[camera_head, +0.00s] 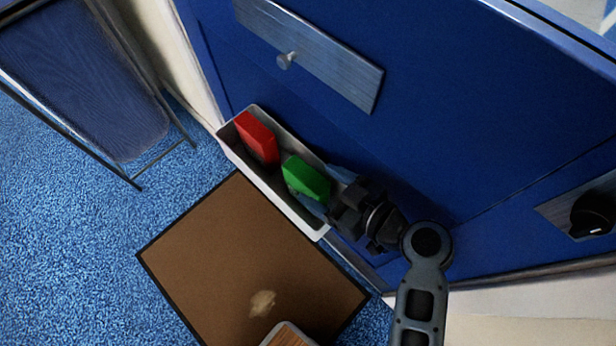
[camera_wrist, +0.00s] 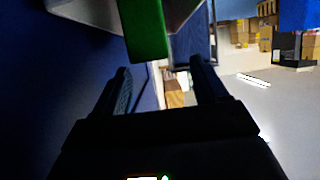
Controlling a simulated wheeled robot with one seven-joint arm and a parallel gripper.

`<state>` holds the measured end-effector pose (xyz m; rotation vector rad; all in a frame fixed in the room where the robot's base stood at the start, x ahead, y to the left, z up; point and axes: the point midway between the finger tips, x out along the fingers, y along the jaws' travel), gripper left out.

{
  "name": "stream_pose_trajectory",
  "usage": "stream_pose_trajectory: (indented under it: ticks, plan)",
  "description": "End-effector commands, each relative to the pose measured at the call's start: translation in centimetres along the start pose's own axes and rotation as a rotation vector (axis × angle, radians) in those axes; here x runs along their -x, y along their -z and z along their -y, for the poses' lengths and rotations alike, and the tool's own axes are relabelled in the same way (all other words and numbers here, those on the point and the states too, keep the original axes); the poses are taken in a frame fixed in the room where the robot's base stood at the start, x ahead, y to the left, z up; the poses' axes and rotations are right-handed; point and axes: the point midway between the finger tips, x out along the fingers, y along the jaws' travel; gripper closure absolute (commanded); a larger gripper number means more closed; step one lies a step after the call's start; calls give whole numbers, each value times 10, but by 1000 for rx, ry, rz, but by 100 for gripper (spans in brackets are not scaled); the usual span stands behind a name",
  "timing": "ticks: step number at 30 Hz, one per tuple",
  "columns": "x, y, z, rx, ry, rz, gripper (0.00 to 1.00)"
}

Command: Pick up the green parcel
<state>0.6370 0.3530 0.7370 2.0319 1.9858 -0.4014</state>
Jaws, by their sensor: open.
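The green parcel (camera_head: 306,179) is a small box in a narrow white bin (camera_head: 262,185) fixed low against the blue door. A red parcel (camera_head: 257,138) lies in the same bin to its left, with a gap between. My gripper (camera_head: 345,208) is at the bin's right end, just right of the green parcel and apart from it. In the wrist view the green parcel (camera_wrist: 145,28) shows at the top, ahead of the open, empty fingers (camera_wrist: 162,82). A blue thing (camera_head: 314,205) in the bin is partly hidden by my gripper.
The blue door (camera_head: 400,130) rises right behind the bin, with a metal plate and knob (camera_head: 288,60) above it. A brown mat (camera_head: 215,260) lies on the blue carpet before the bin. Cartons (camera_wrist: 265,32) show far off.

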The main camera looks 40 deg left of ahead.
Motion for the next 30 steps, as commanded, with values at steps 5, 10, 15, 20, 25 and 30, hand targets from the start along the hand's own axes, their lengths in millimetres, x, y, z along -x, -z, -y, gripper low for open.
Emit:
stream_pose_trajectory:
  ticks: [5,10,15,20,25,30]
  plan:
    - [-18,0,-3,0,1,1,28]
    - [-43,-2,-6,0,1,2,28]
    - [-57,-3,-6,-1,-1,2,28]
    - [-58,-4,-7,-1,-3,1,28]
    - [-58,-3,-7,-1,-3,1,36]
    - [-58,-4,-7,-1,-3,1,53]
